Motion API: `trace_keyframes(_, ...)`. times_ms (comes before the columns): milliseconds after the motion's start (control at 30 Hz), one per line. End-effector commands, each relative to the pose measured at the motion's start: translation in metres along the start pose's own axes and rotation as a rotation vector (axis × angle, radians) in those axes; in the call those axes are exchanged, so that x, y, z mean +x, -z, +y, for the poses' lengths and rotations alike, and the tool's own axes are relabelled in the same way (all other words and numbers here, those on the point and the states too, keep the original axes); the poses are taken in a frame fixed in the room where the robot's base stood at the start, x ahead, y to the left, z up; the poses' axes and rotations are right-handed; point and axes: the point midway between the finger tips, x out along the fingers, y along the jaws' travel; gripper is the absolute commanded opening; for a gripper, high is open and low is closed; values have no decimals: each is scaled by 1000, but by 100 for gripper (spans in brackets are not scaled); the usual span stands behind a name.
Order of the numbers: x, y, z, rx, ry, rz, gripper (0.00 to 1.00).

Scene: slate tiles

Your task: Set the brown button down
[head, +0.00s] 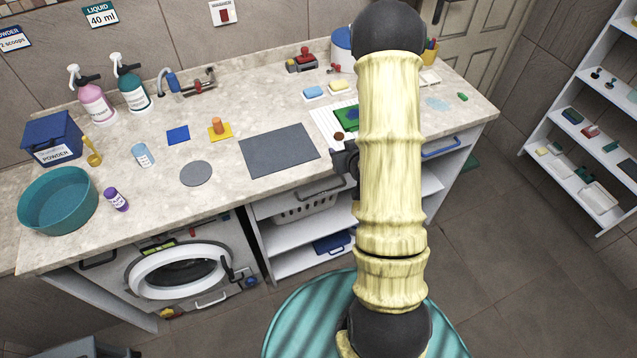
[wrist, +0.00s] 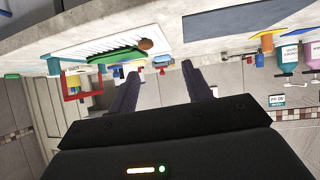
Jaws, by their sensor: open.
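The brown button (head: 339,137) is a small round dark brown piece at the front of the white ribbed board in the head view. It also shows in the wrist view (wrist: 146,44), beyond my fingertips and beside a green item. My gripper (wrist: 160,70) is open, with nothing between its fingers. In the head view my gripper (head: 345,160) is partly hidden by my arm, at the counter's front edge just below the button. The button appears to rest there, apart from the fingers; the exact contact under it is unclear.
The white ribbed board (head: 326,118) carries a green and blue item (head: 346,116). A dark grey mat (head: 279,151) lies left of it. Sponges (head: 314,92) lie behind. Bottles, a teal basin (head: 57,200) and a blue box (head: 52,140) stand farther left. My arm hides part of the counter.

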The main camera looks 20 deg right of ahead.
Motion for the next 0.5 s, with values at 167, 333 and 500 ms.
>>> trace_keyframes(167,-25,19,-26,-20,-6,-157,49)
trace_keyframes(333,-60,28,-53,-24,-3,-313,49)
trace_keyframes(500,-107,29,-82,-21,14,-471,49)
